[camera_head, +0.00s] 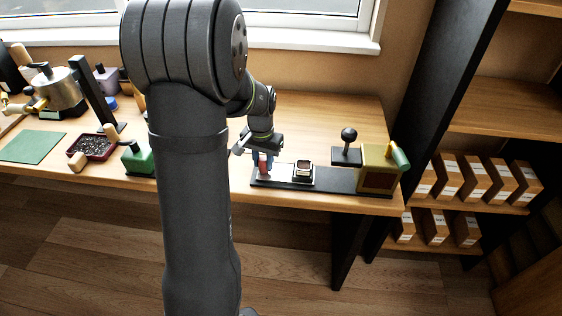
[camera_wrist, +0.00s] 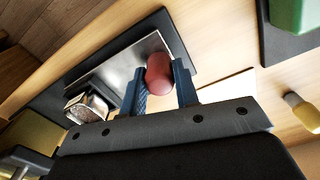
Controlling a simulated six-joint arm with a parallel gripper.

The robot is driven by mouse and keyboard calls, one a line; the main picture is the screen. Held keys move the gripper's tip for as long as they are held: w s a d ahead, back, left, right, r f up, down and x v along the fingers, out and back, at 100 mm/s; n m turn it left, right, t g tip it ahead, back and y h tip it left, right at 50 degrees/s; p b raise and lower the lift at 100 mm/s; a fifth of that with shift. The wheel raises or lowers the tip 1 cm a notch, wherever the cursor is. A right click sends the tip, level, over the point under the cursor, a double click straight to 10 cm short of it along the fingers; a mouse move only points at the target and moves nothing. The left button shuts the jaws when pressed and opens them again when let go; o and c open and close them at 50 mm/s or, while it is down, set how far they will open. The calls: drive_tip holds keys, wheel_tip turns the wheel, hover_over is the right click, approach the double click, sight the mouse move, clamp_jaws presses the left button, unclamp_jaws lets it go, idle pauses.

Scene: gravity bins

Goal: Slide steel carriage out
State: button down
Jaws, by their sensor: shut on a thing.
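The steel carriage (camera_wrist: 108,72) is a flat, shiny plate on a dark base rail (camera_head: 338,182) along the table's front edge. It carries a small dark-rimmed cup (camera_head: 303,169), also visible in the wrist view (camera_wrist: 88,106). A red knob (camera_wrist: 158,80) stands at the carriage's outer end, left of the cup in the head view. My gripper (camera_wrist: 161,76) has its blue fingers on either side of the knob and is shut on it. In the head view my gripper (camera_head: 263,158) is at the rail's left end. The carriage and cup are left of the brass-coloured housing (camera_head: 376,170), clear of it.
A green handle (camera_head: 399,155) is on the housing's right side, with a black ball lever (camera_head: 348,140) behind the rail. Left on the table are a green block (camera_head: 138,160), a dark red tray (camera_head: 91,147) and a metal pot (camera_head: 60,90). Boxed shelves stand right.

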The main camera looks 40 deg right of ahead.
drive_tip(key=shift+w+a, duration=0.2)
drive_tip(key=shift+w, duration=0.05)
drive_tip(key=c, duration=1.1)
unclamp_jaws()
drive_tip(key=shift+w+a, duration=0.1)
drive_tip(key=shift+r, duration=0.55)
wheel_tip(320, 180, up, 16)
drive_tip(key=shift+r, duration=0.2)
drive_tip(key=shift+f, duration=0.1)
